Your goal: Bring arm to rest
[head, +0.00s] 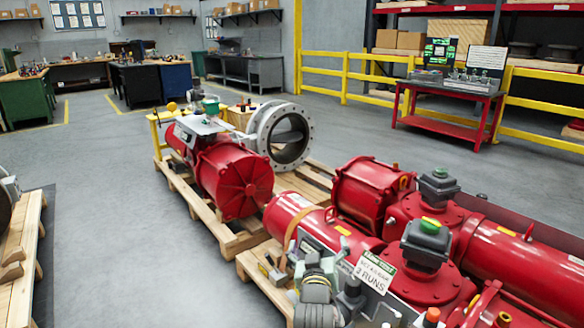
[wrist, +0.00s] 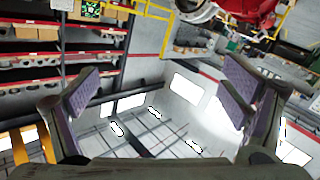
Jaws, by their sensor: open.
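My gripper (wrist: 162,88) shows in the wrist view with its two purple-padded fingers wide apart and nothing between them. It points away from the floor work, with ceiling lights and wall beyond the fingers, and the picture is turned over. The red valve actuators (head: 233,180) lie on wooden pallets in the head view. A nearer group of red actuators (head: 360,190) with grey and green-topped boxes fills the lower right. Red machinery (wrist: 250,8) also shows at the top edge of the wrist view, apart from the fingers. I cannot make out my gripper in the head view.
A large grey flanged valve (head: 252,135) stands by the far actuator. A red cart (head: 450,105) with equipment stands before a yellow railing (head: 345,75). Workbenches (head: 140,82) line the back. Grey floor (head: 110,220) is clear at the left middle. A wooden pallet (head: 22,250) is at the left edge.

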